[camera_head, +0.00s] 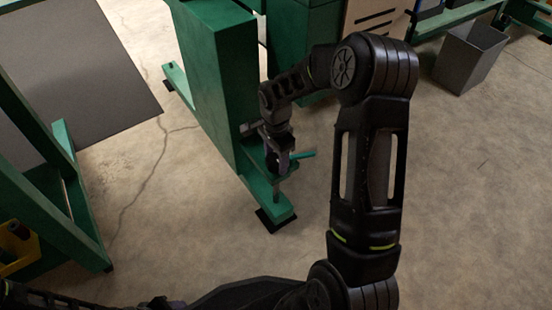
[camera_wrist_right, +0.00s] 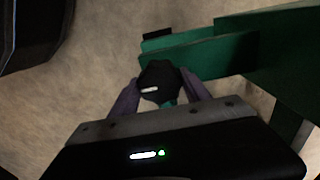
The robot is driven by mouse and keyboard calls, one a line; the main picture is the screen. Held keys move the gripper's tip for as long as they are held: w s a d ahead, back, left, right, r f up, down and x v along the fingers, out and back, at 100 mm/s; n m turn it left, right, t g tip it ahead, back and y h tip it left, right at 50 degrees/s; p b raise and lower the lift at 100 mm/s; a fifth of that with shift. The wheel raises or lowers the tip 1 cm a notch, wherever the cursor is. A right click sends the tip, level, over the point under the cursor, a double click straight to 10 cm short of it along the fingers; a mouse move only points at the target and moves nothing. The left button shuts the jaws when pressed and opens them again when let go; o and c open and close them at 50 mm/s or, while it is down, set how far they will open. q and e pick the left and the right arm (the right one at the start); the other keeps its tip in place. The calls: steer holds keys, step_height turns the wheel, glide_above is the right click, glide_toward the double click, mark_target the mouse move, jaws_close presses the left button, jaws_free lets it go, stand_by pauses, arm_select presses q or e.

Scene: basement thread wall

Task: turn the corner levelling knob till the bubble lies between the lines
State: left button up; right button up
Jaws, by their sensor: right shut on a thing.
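The corner levelling knob (camera_wrist_right: 158,82) is dark, with a short white mark on its face, in the right wrist view. My right gripper (camera_wrist_right: 160,94) is shut on it, one purple finger on each side. In the head view my right gripper (camera_head: 278,165) reaches down to the green foot (camera_head: 262,186) of the machine and mostly hides the knob. I cannot make out the bubble or its lines in either view. My left gripper (camera_head: 165,303) is only partly seen at the bottom edge of the head view; its jaws are unclear.
The green machine column (camera_head: 218,80) rises right beside my right gripper. A green frame (camera_head: 40,150) with a yellow bin (camera_head: 18,262) stands at the left. A grey bin (camera_head: 468,58) is at the upper right. The concrete floor at the right is clear.

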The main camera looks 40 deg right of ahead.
steer(key=c, duration=0.5)
